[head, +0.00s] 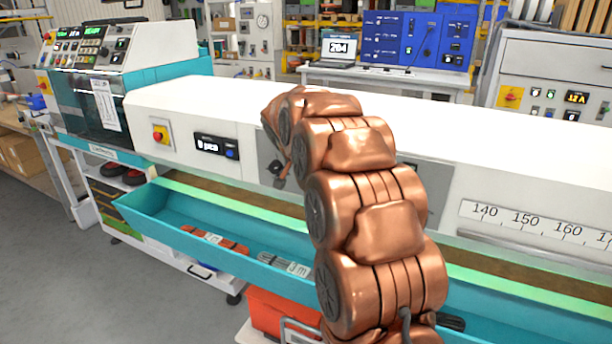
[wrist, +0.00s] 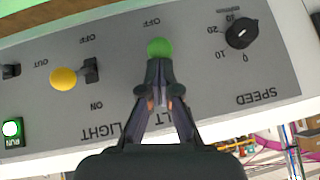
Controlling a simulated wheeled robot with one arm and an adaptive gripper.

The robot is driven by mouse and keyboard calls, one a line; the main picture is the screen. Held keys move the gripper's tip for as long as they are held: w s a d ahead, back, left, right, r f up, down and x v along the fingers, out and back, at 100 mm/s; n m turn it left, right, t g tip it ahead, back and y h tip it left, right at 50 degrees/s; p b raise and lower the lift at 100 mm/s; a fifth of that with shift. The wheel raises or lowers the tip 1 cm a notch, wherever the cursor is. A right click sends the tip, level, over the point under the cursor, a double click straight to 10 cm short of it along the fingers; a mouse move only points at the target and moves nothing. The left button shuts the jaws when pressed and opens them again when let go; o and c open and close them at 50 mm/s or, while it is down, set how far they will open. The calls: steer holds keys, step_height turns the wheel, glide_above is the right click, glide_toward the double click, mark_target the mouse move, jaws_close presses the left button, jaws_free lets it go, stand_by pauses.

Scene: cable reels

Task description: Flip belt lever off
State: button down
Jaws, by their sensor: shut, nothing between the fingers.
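In the wrist view a grey control panel (wrist: 200,75) fills the middle, its labels upside down. The belt lever's green ball knob (wrist: 158,47) shows just above my fingertips, below an OFF label (wrist: 152,22). My gripper (wrist: 159,72) is shut and empty, its tips close to the knob. I cannot tell whether they touch it. The fingers cover the lever's stem and pivot and part of the label ending in "LT". In the head view my copper arm hides the gripper and most of the panel (head: 268,150).
A yellow-knobbed lever (wrist: 63,78) is left of the fingers. A black speed dial (wrist: 241,33) is at right, and a green RUN button (wrist: 11,129) at far left. A teal trough (head: 150,205) runs below the machine's white housing (head: 190,105).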

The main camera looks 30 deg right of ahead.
steer(key=f+h+b, duration=0.1)
steer(key=b, duration=0.4)
steer(key=a+f+t+h+b, duration=0.1)
steer(key=b, duration=0.5)
steer(key=s+f+t+h+b, duration=0.1)
steer(key=b, duration=0.5)
steer(key=shift+a+f, duration=0.1)
steer(key=shift+a, duration=0.1)
steer(key=shift+r, duration=0.8)
steer(key=shift+r, duration=0.1)
